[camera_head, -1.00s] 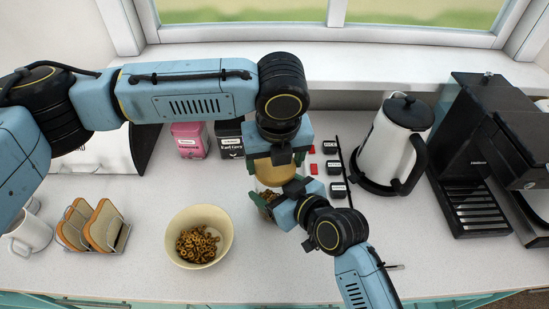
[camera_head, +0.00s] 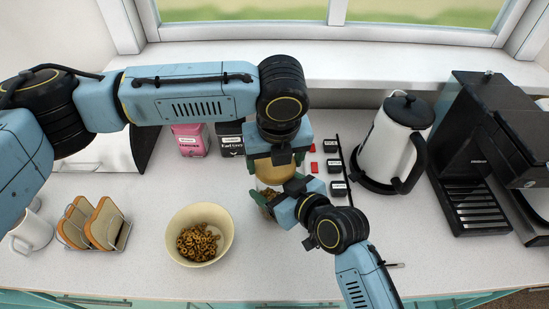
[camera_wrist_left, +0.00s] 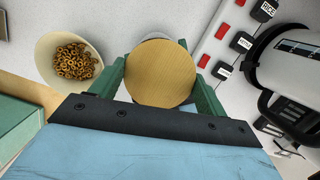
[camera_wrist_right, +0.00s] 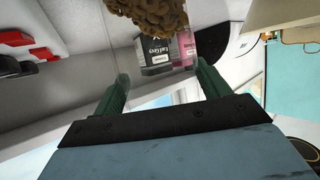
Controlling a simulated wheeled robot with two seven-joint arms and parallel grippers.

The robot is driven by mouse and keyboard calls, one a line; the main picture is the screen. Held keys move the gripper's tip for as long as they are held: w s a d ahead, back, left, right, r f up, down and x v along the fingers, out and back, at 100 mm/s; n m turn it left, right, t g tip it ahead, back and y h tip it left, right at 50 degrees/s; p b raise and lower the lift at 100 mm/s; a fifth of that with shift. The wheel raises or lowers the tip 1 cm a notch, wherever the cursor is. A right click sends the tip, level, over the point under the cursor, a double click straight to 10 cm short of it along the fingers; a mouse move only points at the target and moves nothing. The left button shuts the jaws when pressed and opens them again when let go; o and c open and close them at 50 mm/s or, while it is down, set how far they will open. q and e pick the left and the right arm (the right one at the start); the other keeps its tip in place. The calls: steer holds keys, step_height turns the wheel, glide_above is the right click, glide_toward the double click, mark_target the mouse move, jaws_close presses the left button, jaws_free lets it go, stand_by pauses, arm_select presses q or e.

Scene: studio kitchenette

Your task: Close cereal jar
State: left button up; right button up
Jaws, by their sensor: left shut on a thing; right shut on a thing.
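The round wooden lid (camera_head: 272,174) is between the fingers of my left gripper (camera_head: 276,163), which is shut on it from above. In the left wrist view the lid (camera_wrist_left: 160,74) fills the gap between the green fingers, with a pale rim of the jar showing just behind it. The clear glass cereal jar (camera_wrist_right: 150,75) is between the fingers of my right gripper (camera_wrist_right: 160,85), shut on it from the side. Cereal rings (camera_wrist_right: 148,14) show inside the jar. The lid is over the jar's mouth; I cannot tell whether it is fully seated.
A bowl of cereal (camera_head: 173,233) stands left of the jar. A toast rack (camera_head: 122,237) is farther left. Pink and black tea boxes (camera_head: 190,140) stand behind. A kettle (camera_head: 388,150) and a coffee machine (camera_head: 478,195) are at right. Small labelled blocks lie between jar and kettle.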

arm_select(q)
steer(key=shift+a+f, duration=0.1)
steer(key=shift+f, duration=0.45)
arm_select(e)
steer(key=shift+s+a, duration=0.2)
steer(key=shift+a, duration=0.05)
arm_select(q)
steer(key=o, duration=1.1)
arm_select(e)
steer(key=shift+d, duration=0.1)
arm_select(q)
steer(key=shift+r, duration=0.1)
steer(key=shift+s+r, duration=0.2)
steer(key=shift+r, duration=0.85)
steer(key=shift+s+r, duration=0.2)
steer(key=shift+r, duration=0.85)
arm_select(e)
steer(key=shift+w+d, duration=0.15)
arm_select(q)
steer(key=shift+d, duration=0.2)
steer(key=c, duration=1.5)
steer(key=shift+f, duration=0.15)
steer(key=shift+w+f, duration=0.1)
steer(key=shift+f, duration=0.25)
steer(key=shift+f, duration=0.1)
